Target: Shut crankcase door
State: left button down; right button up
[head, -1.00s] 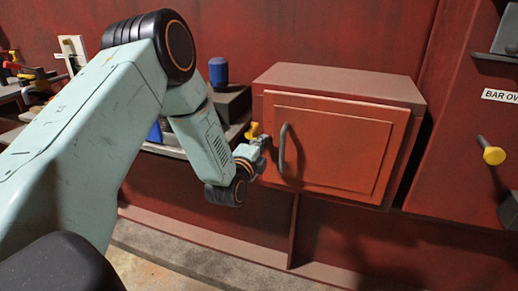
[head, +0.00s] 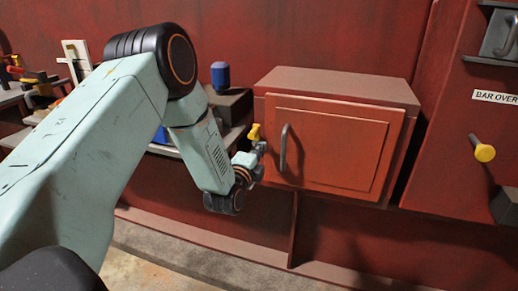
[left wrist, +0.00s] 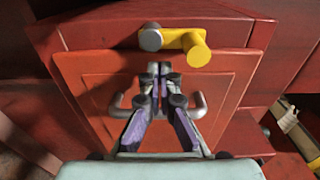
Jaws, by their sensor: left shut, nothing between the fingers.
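The crankcase door (head: 335,150) is an orange-red panel with a grey bar handle (head: 283,148) on the front of a red box. It lies against or very near the box front; I cannot tell whether a thin gap is left. A yellow-handled latch (head: 254,133) sits at its left edge; it also shows in the left wrist view (left wrist: 188,43). My left gripper (head: 262,147) is at the door's left edge, beside the latch and handle. In the left wrist view, the shut, empty gripper (left wrist: 160,70) points at the door and hides the handle's middle. Contact is unclear.
A ledge left of the box holds a blue-capped item (head: 220,76) and several tools. On the right, a panel carries a yellow knob (head: 484,153) and a label (head: 496,97). The floor below the door looks clear.

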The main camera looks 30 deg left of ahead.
pick_arm(q)
jog(key=s+d+p, duration=0.3)
jog(key=s, duration=0.8)
jog(key=s+d+f+n+g+h, duration=0.2)
jog(key=s+d+f+n+g, duration=0.1)
jog(key=s+f+n+g, duration=0.35)
jog(key=s+d+f+n+g+h, duration=0.1)
jog(key=s+d+f+n+g, duration=0.3)
jog(key=f+n, duration=0.45)
jog(key=s+d+f+g, duration=0.1)
jog(key=s+f+g, duration=0.1)
jog(key=s, duration=0.6)
jog(key=s+d+f+n+g, duration=0.1)
jog(key=s+d+f+g, duration=0.1)
jog(key=s, duration=0.6)
jog(key=s+d+f+g, duration=0.1)
jog(key=s+f+g, duration=0.2)
jog(key=s, duration=0.5)
jog(key=shift+s+d+f, duration=0.2)
jog(key=shift+s+d, duration=0.15)
jog(key=shift+s, duration=0.05)
